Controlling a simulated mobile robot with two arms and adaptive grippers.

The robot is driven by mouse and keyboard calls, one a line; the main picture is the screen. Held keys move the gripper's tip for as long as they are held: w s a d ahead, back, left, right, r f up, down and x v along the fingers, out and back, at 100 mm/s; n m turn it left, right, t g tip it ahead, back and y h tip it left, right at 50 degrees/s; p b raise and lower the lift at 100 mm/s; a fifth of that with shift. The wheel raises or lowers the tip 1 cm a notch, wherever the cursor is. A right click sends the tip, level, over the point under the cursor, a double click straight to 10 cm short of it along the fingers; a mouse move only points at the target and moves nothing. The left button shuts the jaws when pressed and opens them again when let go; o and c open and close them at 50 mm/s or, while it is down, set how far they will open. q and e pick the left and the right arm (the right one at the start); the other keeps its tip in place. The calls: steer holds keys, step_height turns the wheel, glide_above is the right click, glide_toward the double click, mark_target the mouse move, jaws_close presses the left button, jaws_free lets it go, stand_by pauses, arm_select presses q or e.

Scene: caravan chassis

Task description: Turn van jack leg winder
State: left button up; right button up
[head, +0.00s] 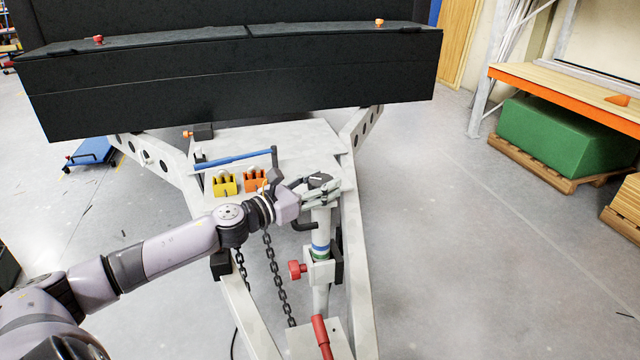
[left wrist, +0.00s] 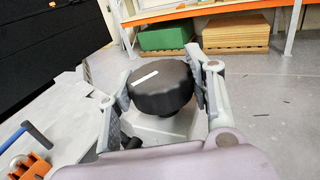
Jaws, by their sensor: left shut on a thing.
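The jack leg (head: 320,230) is a pale upright post with blue and green bands on the trailer's A-frame. Its winder top is a round black knob (head: 319,179) with a white mark, seen large in the left wrist view (left wrist: 160,88). My left gripper (head: 318,190) has one finger on each side of the knob and is shut on it; the fingers also show in the left wrist view (left wrist: 163,82). The fingers partly hide the knob in the head view. A dark bent crank-like piece (head: 305,225) shows below the gripper. My right gripper is not in view.
A red clamp handle (head: 297,270) sits on the post's side, with another red handle (head: 322,337) lower down. A blue-gripped lever (head: 232,160), yellow (head: 224,185) and orange blocks (head: 255,180) and a chain (head: 277,275) lie close left.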

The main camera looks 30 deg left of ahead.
arm_select(q)
steer(key=c, duration=0.5)
steer(key=shift+d+r+n+y+p, duration=0.1)
steer(key=shift+r+n+y+p, duration=0.15)
steer(key=shift+y+p, duration=0.4)
steer(key=n+y+p, duration=0.2)
steer(key=y+p, duration=0.2)
steer(key=n+y+p, duration=0.3)
steer(key=y+p, duration=0.1)
steer(key=shift+d+n, duration=0.1)
steer(key=shift+n, duration=0.25)
steer(key=n+g+y+p, duration=0.1)
steer(key=y, duration=0.2)
steer(key=shift+n+p, duration=0.4)
steer(key=shift+f+n+g+y+p, duration=0.15)
steer(key=shift+n+g+y+p, duration=0.2)
steer(key=shift+n+g+y, duration=0.7)
steer(key=n+g+y, duration=0.1)
steer(key=n+y, duration=0.1)
steer(key=y, duration=0.1)
steer(key=shift+f, duration=0.1)
steer(key=shift+n+g+y+p, duration=0.3)
steer(key=shift+n+g+y, duration=0.55)
steer(key=shift+g, duration=0.3)
steer(key=shift+y, duration=0.25)
